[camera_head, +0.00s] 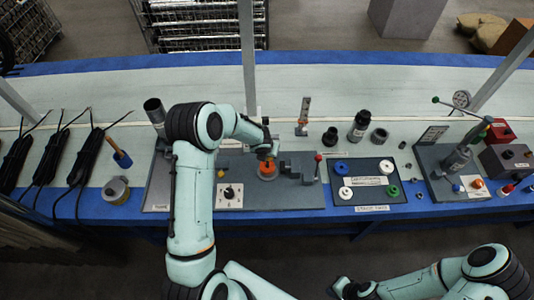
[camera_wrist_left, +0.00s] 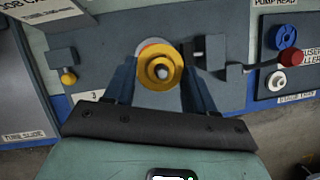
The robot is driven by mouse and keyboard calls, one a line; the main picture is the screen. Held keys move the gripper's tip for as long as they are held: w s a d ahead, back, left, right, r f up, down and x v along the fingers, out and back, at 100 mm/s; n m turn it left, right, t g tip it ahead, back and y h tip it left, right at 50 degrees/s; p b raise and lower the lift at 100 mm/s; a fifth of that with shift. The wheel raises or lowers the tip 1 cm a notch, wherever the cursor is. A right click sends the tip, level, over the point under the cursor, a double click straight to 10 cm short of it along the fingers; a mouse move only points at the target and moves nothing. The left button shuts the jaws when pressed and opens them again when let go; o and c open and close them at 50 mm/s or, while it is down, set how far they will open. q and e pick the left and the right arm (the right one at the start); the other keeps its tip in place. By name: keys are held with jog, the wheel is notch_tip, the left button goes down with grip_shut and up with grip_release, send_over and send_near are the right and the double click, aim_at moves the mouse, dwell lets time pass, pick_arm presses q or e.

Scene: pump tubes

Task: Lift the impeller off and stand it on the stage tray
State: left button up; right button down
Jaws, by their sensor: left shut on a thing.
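A round yellow stepped piece with a pale centre, seemingly the impeller (camera_wrist_left: 160,68), sits between the fingers of my left gripper (camera_wrist_left: 159,80) in the left wrist view. An orange-red edge shows behind it. The left gripper is shut on this piece at the grey pump plate. In the head view an orange disc (camera_head: 267,171) shows just below the left gripper, partly covered. The dark stage tray (camera_head: 368,199) stands to the right, with blue, white and green rings on it. My right gripper (camera_head: 342,288) is low in the head view, away from the bench; its jaws are unclear.
A grey block with a red-tipped lever (camera_head: 318,168) stands right of the orange disc. A white panel with a dark knob (camera_head: 229,196) is to the left. Black cylinders (camera_head: 359,127) stand behind the tray. A press fixture (camera_head: 457,160) is farther right.

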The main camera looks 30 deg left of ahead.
pick_arm(q)
jog(key=shift+r, duration=3.65)
